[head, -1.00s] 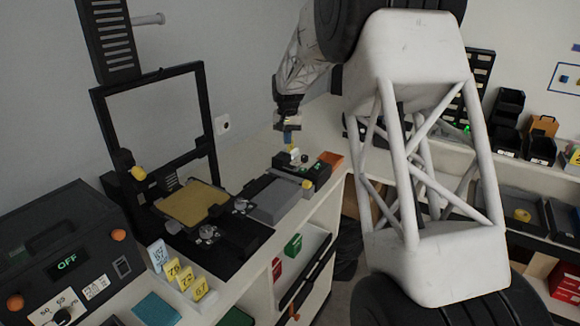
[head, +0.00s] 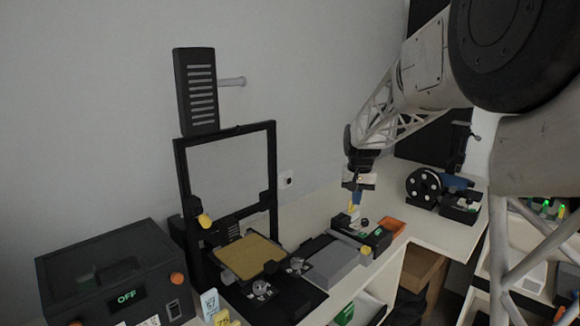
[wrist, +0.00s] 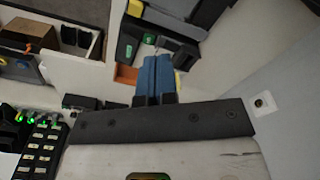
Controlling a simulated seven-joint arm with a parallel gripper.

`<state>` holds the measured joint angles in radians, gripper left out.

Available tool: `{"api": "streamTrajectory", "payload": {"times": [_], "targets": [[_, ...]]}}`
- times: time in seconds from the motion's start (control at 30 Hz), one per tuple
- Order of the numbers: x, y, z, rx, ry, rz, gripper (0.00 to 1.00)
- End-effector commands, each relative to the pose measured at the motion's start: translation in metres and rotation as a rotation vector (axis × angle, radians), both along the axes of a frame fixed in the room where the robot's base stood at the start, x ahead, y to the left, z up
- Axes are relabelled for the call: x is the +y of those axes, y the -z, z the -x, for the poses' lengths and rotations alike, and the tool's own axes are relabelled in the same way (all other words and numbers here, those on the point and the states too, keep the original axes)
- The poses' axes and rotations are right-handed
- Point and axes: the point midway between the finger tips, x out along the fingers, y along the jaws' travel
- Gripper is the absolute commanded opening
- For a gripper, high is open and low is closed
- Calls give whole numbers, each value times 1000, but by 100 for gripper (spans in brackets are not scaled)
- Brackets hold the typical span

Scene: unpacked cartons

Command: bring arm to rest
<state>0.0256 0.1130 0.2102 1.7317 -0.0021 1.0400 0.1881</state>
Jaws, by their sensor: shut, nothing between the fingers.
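My arm reaches in from the right of the head view, its large links filling the upper right. My gripper (head: 353,199) points down with its blue fingers above a small black device (head: 378,239) with a green display. In the wrist view my gripper (wrist: 156,60) shows two blue fingers side by side, closed with nothing between them.
An orange tray (head: 392,227) lies beside the device. A grey block (head: 332,262), a black-framed printer with a yellow plate (head: 250,256) and a black box reading OFF (head: 112,275) stand to the left. A spool machine (head: 424,186) stands behind. Bare counter (head: 440,233) lies right of the tray.

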Motion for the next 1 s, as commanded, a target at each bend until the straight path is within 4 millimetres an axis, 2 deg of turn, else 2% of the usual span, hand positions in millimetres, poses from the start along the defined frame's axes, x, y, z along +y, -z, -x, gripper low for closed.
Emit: {"api": "streamTrajectory", "payload": {"times": [0.03, 0.17, 0.5, 1.0], "targets": [[1, -7, 14, -7, -5, 1, 0], [2, -21, 47, -21, -19, 2, 0], [6, -45, 136, -53, -54, 7, 0], [11, -54, 270, -102, -105, 15, 0]]}}
